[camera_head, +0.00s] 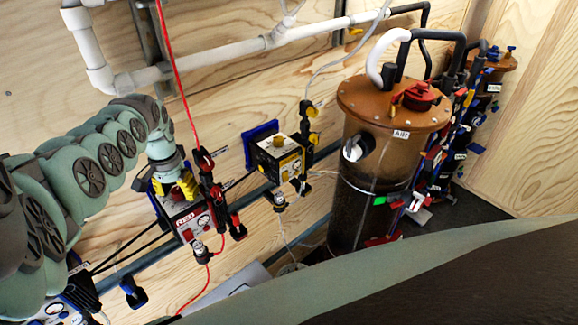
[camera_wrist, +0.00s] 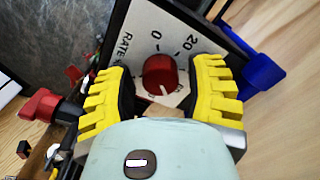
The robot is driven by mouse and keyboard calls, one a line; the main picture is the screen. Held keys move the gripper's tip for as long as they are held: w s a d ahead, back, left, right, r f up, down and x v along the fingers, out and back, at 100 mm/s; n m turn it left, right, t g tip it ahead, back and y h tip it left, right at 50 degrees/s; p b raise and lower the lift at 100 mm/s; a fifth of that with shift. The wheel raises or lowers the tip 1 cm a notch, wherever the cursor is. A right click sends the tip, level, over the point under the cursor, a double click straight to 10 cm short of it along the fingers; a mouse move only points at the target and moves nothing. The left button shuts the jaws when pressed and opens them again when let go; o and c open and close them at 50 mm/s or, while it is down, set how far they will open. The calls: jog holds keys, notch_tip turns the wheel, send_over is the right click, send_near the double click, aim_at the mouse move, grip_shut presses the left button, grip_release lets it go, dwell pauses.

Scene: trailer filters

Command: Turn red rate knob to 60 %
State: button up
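The red rate knob (camera_wrist: 159,76) is on a white dial plate (camera_wrist: 150,28) marked RATE, with 0 and 20 readable. The other marks are hidden behind my gripper and the pointer's setting is unclear. My gripper (camera_wrist: 161,84) is open, with one yellow ribbed finger on each side of the knob. Gaps show between the fingers and the knob. In the head view my gripper (camera_head: 176,187) is at the top of the red-labelled pump box (camera_head: 186,219), and the knob is hidden there.
Red valve fittings (camera_head: 212,187) stand close to the right of my gripper. A yellow pump box (camera_head: 279,156) is mounted further right, beside a brown-lidded filter column (camera_head: 394,100). A red tube (camera_head: 176,75) runs down near my arm. White pipes (camera_head: 225,58) cross above.

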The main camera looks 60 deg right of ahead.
aim_at(176, 190)
grip_shut()
jog(key=shift+f+n, duration=0.1)
jog(key=shift+n, duration=0.3)
jog(key=shift+n+b, duration=0.7)
jog(key=shift+n, duration=0.3)
jog(key=shift+o, duration=1.3)
grip_release()
notch_tip(176, 190, up, 12)
